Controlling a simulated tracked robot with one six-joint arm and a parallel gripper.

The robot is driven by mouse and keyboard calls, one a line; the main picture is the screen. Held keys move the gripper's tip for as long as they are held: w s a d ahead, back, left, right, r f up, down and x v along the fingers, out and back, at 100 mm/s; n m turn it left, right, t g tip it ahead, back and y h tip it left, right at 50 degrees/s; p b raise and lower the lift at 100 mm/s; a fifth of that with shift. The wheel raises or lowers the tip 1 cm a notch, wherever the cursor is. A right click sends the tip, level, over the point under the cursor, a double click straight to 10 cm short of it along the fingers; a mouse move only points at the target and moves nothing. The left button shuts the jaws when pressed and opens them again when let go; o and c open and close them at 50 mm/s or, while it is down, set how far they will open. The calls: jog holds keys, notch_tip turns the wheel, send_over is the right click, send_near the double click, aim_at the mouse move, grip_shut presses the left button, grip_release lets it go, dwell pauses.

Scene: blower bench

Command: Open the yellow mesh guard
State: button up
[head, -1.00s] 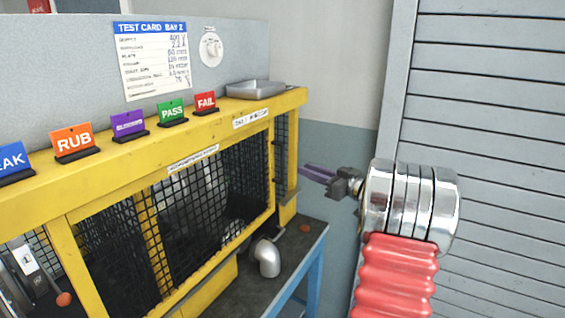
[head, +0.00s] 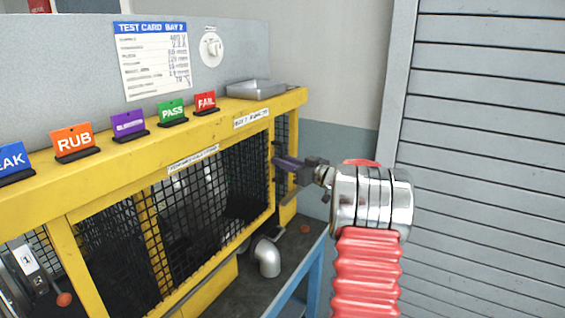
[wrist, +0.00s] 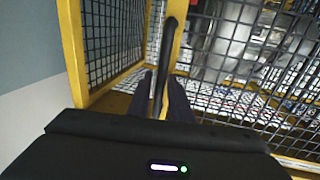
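The yellow mesh guard (head: 205,205) is a yellow-framed black mesh panel on the front of the bench enclosure, and it looks shut. In the wrist view, its mesh (wrist: 240,45) fills the right side. A dark upright handle bar (wrist: 167,55) stands in front of a yellow post there. My gripper (head: 277,161) is at the right end of the guard, fingers pointing left at it. In the wrist view, the purple-grey fingers (wrist: 160,88) are apart, one on each side of the bar's lower part. Contact with the bar cannot be made out.
A metal tray (head: 256,89) and several coloured signs, such as the red FAIL sign (head: 205,103), stand on the yellow top ledge. A grey pipe elbow (head: 266,257) sits below the enclosure. A grey slatted shutter (head: 485,160) is at right. Floor space before the guard is partly out of view.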

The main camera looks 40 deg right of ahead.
jog(key=shift+c, duration=0.4)
grip_shut()
jog(key=shift+w, duration=0.1)
